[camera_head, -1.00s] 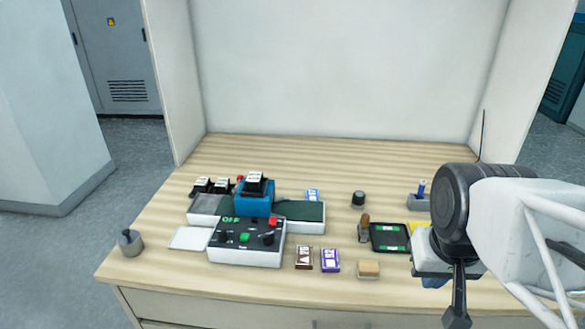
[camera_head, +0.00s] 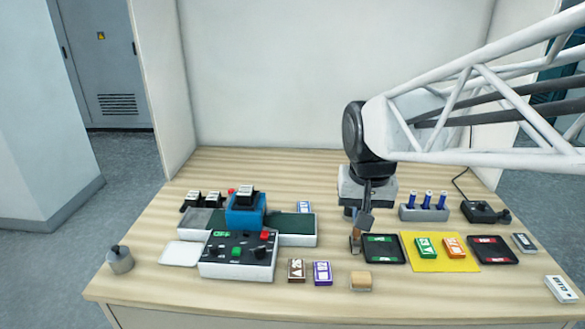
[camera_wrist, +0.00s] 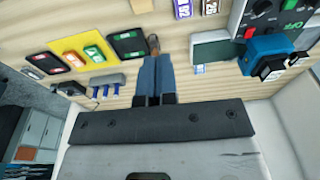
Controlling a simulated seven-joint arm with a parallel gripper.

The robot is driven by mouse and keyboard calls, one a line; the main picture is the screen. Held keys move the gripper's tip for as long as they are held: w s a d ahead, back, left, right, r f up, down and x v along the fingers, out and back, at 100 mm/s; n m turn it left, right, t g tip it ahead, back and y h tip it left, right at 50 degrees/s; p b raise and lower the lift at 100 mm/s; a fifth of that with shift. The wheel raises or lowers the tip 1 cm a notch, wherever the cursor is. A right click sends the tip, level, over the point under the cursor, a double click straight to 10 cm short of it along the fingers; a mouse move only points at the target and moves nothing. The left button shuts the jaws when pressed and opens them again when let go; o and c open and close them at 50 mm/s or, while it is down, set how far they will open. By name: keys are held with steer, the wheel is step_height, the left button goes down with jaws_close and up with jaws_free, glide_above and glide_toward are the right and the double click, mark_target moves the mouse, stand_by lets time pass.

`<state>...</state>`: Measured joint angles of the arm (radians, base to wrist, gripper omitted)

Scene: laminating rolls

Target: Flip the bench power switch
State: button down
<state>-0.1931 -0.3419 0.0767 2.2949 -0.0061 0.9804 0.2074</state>
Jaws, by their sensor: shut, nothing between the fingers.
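A black box with a lever and a cable (camera_head: 485,212) sits at the back right of the bench; it looks like a switch, but I cannot tell for sure. A control box (camera_head: 238,268) with a dark panel, green "OFF" lettering, a green button, a red button and black knobs stands at the front left. It shows in part at the top right of the wrist view (camera_wrist: 250,25). My gripper (camera_head: 364,226) is shut and empty over the bench middle, between the two boxes. Its fingers point down near a wooden-handled stamp (camera_head: 355,243); whether they touch it is unclear.
A blue machine (camera_head: 245,213) stands behind the control box. A rack with blue-topped tools (camera_head: 424,213) stands right of my gripper. A yellow mat (camera_head: 438,262), dark trays (camera_head: 384,250) and small boxes lie in front. A metal weight (camera_head: 120,260) stands at the left edge.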

steer(key=w+a+f, duration=0.1)
steer(key=w+a, duration=0.8)
steer(key=a, duration=0.1)
steer(key=g, duration=0.1)
glide_above(266, 233)
step_height(266, 233, down, 3)
steer(key=shift+r, duration=0.1)
steer(key=shift+f, duration=0.2)
step_height(266, 233, down, 14)
steer(key=shift+r, duration=0.15)
stand_by(0.5)
steer(key=shift+w+g, duration=0.1)
steer(key=shift+g, duration=0.2)
